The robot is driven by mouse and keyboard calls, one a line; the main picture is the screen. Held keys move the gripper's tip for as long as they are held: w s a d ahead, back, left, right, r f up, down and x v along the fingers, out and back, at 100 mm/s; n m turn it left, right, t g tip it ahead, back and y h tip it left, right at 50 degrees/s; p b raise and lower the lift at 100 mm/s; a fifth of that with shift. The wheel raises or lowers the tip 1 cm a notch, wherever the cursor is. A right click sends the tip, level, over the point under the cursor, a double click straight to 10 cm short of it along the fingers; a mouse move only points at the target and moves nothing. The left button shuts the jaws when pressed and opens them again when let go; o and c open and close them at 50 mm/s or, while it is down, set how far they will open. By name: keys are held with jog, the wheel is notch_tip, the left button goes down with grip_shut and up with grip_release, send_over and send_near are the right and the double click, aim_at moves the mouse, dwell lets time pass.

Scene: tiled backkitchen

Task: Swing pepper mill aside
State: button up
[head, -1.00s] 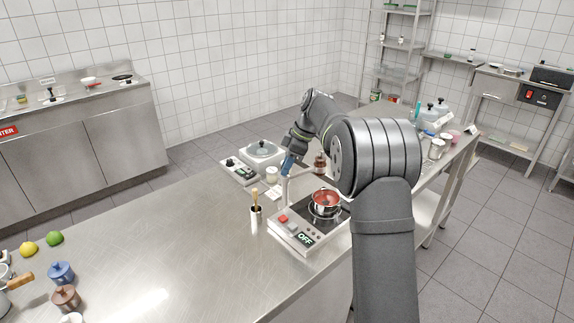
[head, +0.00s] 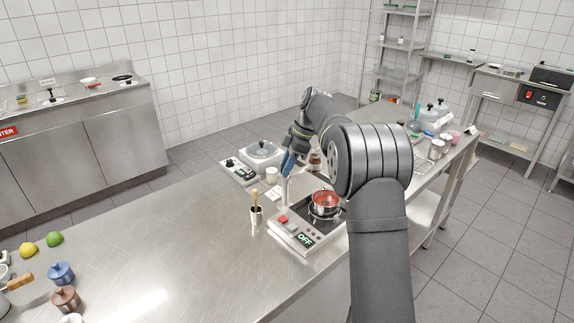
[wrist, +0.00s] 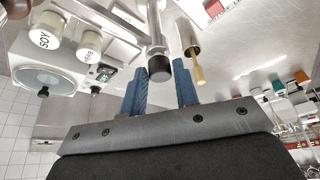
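A brown, dark-topped item (head: 315,162), which looks like the pepper mill, stands behind the hotplate, partly covered by my arm. A brown rounded piece (wrist: 15,8) at the wrist view's top left corner may be the same thing. My gripper (head: 287,168) is above the counter, left of the brown item, with blue fingers pointing down. In the wrist view its fingers (wrist: 160,88) are apart. A silver post with a black end (wrist: 158,45) lies in line with the gap between them; I cannot tell whether they touch it. The post also shows below the fingers in the head view (head: 285,191).
A cup with a wooden-handled tool (head: 256,215), a jar (head: 271,174) and a scale (head: 262,151) stand nearby. The counter's left middle (head: 170,230) is clear.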

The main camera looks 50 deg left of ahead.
jog(key=shift+o, duration=1.4)
jog(key=v, duration=1.7)
jog(key=shift+r, duration=0.25)
jog(key=shift+a+f, duration=0.1)
jog(key=shift+a, duration=0.05)
jog(key=x, duration=1.7)
jog(key=shift+f, duration=0.2)
